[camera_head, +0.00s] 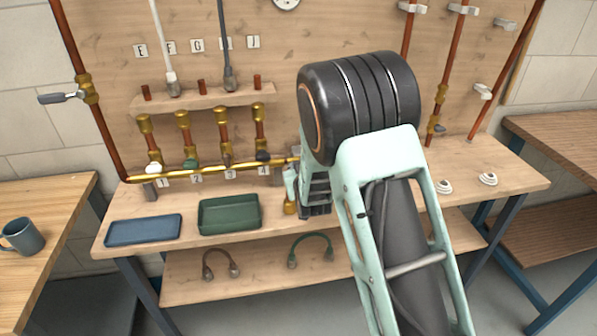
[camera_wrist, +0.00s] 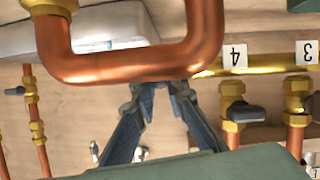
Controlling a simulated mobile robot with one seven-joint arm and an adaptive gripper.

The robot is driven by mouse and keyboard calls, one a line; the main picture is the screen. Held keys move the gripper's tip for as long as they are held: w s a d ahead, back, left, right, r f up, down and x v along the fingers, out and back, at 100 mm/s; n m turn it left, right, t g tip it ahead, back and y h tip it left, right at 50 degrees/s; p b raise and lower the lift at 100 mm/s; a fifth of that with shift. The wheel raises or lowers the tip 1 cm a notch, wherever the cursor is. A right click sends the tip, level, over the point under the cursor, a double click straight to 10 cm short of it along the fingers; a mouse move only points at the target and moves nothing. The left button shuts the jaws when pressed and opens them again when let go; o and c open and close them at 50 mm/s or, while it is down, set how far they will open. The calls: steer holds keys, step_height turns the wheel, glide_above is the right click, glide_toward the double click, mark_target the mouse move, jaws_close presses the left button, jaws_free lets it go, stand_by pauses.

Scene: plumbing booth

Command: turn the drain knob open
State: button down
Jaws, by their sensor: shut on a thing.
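My gripper (camera_wrist: 160,90) shows in the wrist view with its two dark fingers converging just behind a bent copper pipe (camera_wrist: 130,66). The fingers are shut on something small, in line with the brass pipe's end. The pipe bend covers most of it, so the drain knob itself cannot be seen clearly and its angle cannot be told. In the head view my arm hides the fingertips.
Several valves stand along the brass pipe; a dark knob (camera_wrist: 246,113) by label 4 is close to my fingers. A green tray (camera_head: 203,229) and a blue tray (camera_head: 143,244) lie on the bench. A lever valve (camera_head: 437,128) is on a copper pipe at right.

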steer(key=shift+a+f+n+t+h+b, duration=0.1)
steer(key=shift+a+n+t+h+b, duration=0.2)
steer(key=shift+n+h+b, duration=0.55)
steer(key=shift+s+n+h+p, duration=0.1)
steer(key=shift+n+h+p, duration=0.2)
steer(key=shift+n, duration=0.65)
steer(key=shift+t, duration=0.3)
steer(key=c, duration=1.9)
jaws_free()
steer(key=shift+c, duration=0.2)
steer(key=v, duration=1.2)
steer(key=shift+a, duration=0.1)
